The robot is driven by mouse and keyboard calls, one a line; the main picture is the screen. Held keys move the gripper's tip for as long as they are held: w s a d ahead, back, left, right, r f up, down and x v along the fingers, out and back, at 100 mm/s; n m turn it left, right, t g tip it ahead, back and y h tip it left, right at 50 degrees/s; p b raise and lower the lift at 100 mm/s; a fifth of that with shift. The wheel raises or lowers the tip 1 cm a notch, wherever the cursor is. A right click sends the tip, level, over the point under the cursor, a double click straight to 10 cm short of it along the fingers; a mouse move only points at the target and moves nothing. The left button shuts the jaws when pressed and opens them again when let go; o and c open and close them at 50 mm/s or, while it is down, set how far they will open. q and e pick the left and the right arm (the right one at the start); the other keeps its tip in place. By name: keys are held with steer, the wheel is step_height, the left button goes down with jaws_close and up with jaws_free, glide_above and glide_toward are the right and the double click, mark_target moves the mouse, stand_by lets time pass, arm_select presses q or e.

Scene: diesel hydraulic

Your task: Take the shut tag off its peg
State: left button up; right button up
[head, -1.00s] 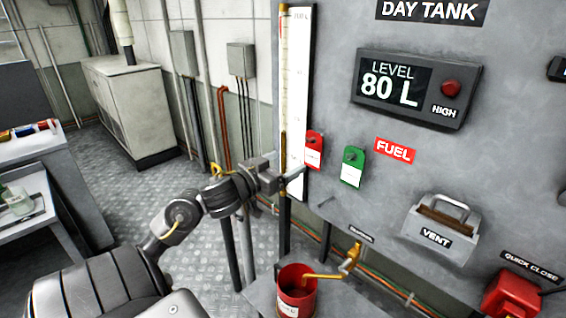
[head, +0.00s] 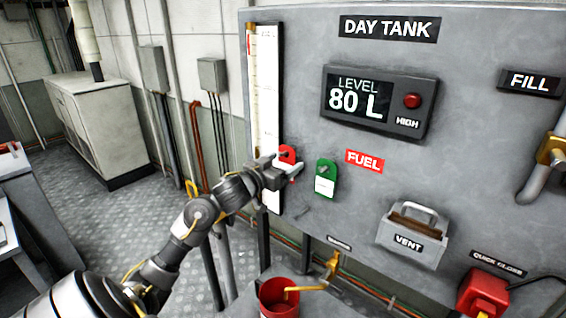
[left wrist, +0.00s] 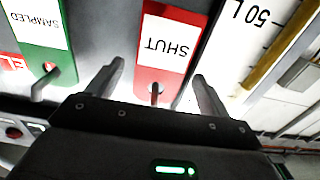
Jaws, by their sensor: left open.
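The red shut tag (head: 287,152) hangs on its peg on the grey day tank panel, partly hidden by my gripper in the head view. In the left wrist view the tag (left wrist: 167,48) shows a white label reading SHUT, with its peg through the red end. My left gripper (head: 292,168) is open at the tag. In the left wrist view its two fingers (left wrist: 157,80) stand on either side of the tag's peg end, with gaps on both sides. My right gripper is not in view.
A green tag (head: 325,178), labelled SAMPLED, hangs on a peg close to the right. The sight gauge (head: 266,100) is just left of the red tag. A vent box (head: 412,240) and red bucket (head: 279,298) are lower down.

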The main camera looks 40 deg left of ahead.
arm_select(q)
steer(key=shift+w, duration=0.25)
steer(key=c, duration=1.1)
steer(key=shift+o, duration=0.2)
steer(key=shift+r+p, duration=0.6)
steer(key=shift+p, duration=0.2)
steer(key=shift+s, duration=0.2)
steer(key=shift+s+r+p, duration=0.15)
steer(key=shift+s+p, duration=0.6)
steer(key=shift+s, duration=0.45)
steer(key=shift+s, duration=0.15)
steer(key=shift+s+r+p, duration=0.1)
steer(key=shift+s+p, duration=0.55)
steer(key=shift+s, duration=0.2)
